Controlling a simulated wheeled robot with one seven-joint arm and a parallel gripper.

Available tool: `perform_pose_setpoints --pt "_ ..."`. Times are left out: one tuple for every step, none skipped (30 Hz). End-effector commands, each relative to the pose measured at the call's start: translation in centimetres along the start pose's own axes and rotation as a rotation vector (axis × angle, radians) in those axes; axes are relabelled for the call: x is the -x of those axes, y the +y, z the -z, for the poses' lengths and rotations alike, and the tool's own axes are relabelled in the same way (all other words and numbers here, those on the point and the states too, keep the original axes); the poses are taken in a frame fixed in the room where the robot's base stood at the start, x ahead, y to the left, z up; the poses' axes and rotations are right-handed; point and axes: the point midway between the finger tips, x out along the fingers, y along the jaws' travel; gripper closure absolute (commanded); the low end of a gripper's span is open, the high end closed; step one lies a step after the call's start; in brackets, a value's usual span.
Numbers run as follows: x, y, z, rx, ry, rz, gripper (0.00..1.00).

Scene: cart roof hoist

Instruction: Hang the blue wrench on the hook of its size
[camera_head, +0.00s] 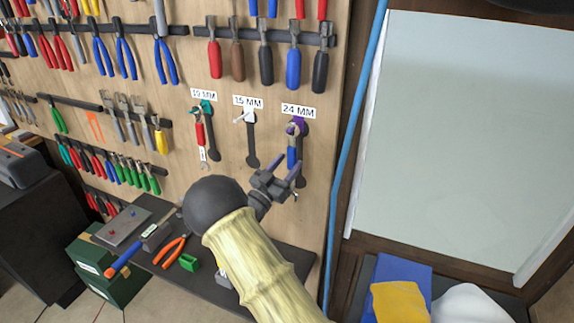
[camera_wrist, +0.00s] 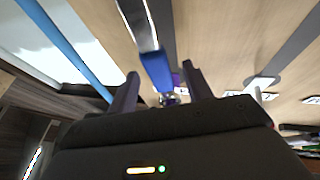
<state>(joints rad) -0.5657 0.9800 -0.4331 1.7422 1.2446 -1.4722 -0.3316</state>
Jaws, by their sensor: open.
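The blue wrench (camera_head: 291,157) hangs upright against the pegboard below the 24 MM label (camera_head: 298,112). Its upper end is at the purple hook (camera_head: 301,127); whether its ring is fully around the hook is too small to tell. My gripper (camera_head: 280,172) is open at the wrench's lower part, with a finger partly covering it. In the wrist view the wrench's blue handle (camera_wrist: 156,70) shows beyond and between my spread fingers (camera_wrist: 160,78). The 15 MM label (camera_head: 248,102) marks a white hook (camera_head: 246,117) with a bare dark wrench outline below.
A red wrench (camera_head: 200,132) hangs on the teal hook (camera_head: 207,107) under the 19 MM label (camera_head: 204,93). Screwdrivers and pliers fill racks above and left. A dark bench (camera_head: 225,288) with loose tools lies below. A blue pipe (camera_head: 350,170) runs right of the board.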

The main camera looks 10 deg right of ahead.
Motion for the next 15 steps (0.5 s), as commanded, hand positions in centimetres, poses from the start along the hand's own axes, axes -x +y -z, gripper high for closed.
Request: perform_pose_setpoints --pt "0.7 -0.1 -0.2 0.000 0.000 0.002 0.50" --pt "1.1 -0.1 -0.3 -0.001 0.000 0.003 0.50" --pt "1.7 -0.1 -0.3 -0.001 0.000 0.004 0.50" --pt "2.2 -0.1 -0.4 -0.002 -0.001 0.004 0.50" --pt "2.8 -0.1 -0.4 -0.002 -0.002 0.004 0.50" --pt "3.5 -0.1 -0.4 -0.002 -0.001 0.004 0.50" --pt "4.1 -0.1 -0.4 -0.003 -0.001 0.004 0.50" --pt "4.7 -0.1 -0.5 -0.002 -0.001 0.004 0.50" --pt "5.6 -0.1 -0.5 -0.001 -0.001 0.004 0.50" --pt "6.2 -0.1 -0.5 -0.002 0.000 0.003 0.50" --pt "6.7 -0.1 -0.4 -0.002 -0.001 0.003 0.50" --pt "7.5 -0.1 -0.4 -0.002 -0.001 0.004 0.50" --pt "8.2 -0.1 -0.4 -0.002 -0.001 0.004 0.50" --pt "8.8 -0.1 -0.5 -0.001 0.000 0.003 0.50" --pt "9.5 -0.1 -0.5 -0.001 -0.001 0.003 0.50"
